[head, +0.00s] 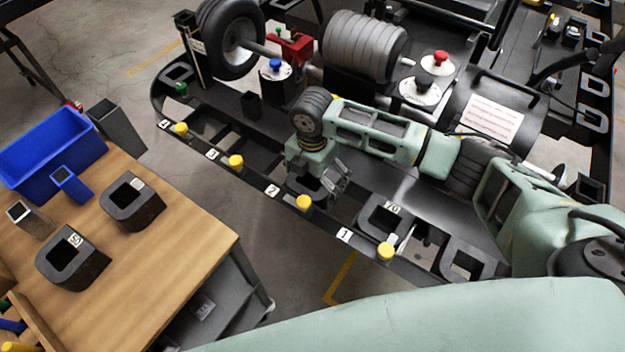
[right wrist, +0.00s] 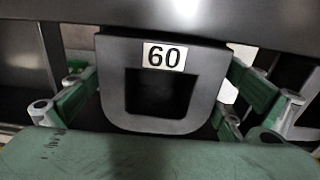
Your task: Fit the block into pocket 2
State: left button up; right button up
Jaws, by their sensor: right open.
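The block marked 60 (right wrist: 160,119) is a dark grey U-shaped block with a square hole. It also shows partly in the head view (head: 312,189), beneath my right gripper (head: 335,182), at the pocket by the label 2 (head: 272,190). My right gripper is open, with its green and grey fingers on either side of the block in the right wrist view (right wrist: 165,105). I cannot tell whether the block is fully seated, as the gripper hides part of it. My left gripper is not in view.
A block marked 70 (head: 384,221) sits at pocket 1. Yellow knobs (head: 303,202) line the rail's front. The wooden table (head: 190,235) holds two more dark blocks (head: 72,258) and a blue bin (head: 35,150).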

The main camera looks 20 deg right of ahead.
jog(key=shift+r, duration=0.1)
notch_tip(320, 180, up, 12)
jog(key=b, duration=0.1)
dwell(0.4)
dwell(0.5)
